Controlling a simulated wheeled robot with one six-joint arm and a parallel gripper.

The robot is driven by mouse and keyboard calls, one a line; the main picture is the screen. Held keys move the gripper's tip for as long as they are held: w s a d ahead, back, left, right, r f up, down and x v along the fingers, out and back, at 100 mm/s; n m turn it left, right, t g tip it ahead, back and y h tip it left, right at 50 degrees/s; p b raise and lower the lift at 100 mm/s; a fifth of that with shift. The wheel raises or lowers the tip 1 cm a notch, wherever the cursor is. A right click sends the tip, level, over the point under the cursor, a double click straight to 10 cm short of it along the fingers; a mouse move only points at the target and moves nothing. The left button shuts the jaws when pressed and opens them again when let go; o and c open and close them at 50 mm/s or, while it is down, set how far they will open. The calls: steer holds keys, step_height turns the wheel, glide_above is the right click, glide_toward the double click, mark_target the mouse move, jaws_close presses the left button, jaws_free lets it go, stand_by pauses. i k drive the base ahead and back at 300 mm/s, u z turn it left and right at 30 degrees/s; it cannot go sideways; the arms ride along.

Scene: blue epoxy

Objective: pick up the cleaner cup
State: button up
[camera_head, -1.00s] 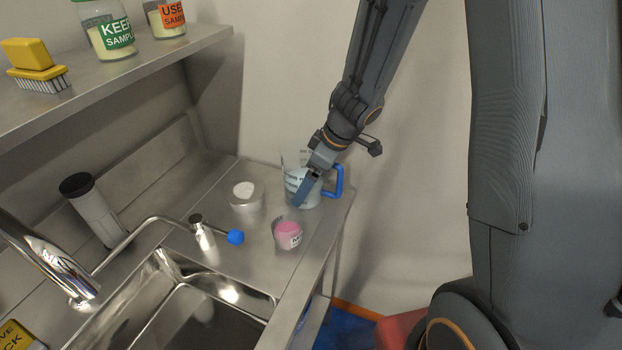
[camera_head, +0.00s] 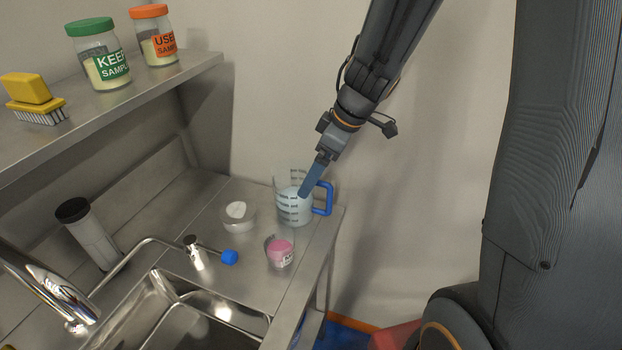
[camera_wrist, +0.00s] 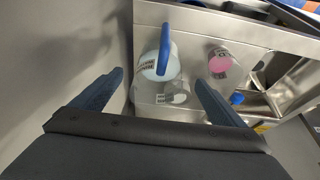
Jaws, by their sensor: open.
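Several vessels stand on the steel counter, and I cannot read a cleaner label on any. A clear measuring jug (camera_head: 291,213) with a blue handle (camera_head: 326,198) holds pale liquid. A small clear cup with pink contents (camera_head: 280,253) and a partly readable label stands in front. A low clear cup with white contents (camera_head: 238,217) stands left of the jug. My gripper (camera_head: 308,185) is open and empty above the jug, its finger overlapping the rim in the picture. In the wrist view the jug (camera_wrist: 148,68) and white cup (camera_wrist: 178,95) show between my fingers (camera_wrist: 159,76); the pink cup (camera_wrist: 219,63) is right.
A sink (camera_head: 205,320) with a faucet and a blue-tipped spout (camera_head: 229,257) lies in front left. A black-capped cylinder (camera_head: 88,232) stands beside it. An upper shelf (camera_head: 150,82) holds two jars and a yellow brush. The wall is close behind; the counter's right edge is near the jug.

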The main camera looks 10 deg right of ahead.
mark_target(278, 240)
steer(key=k, duration=1)
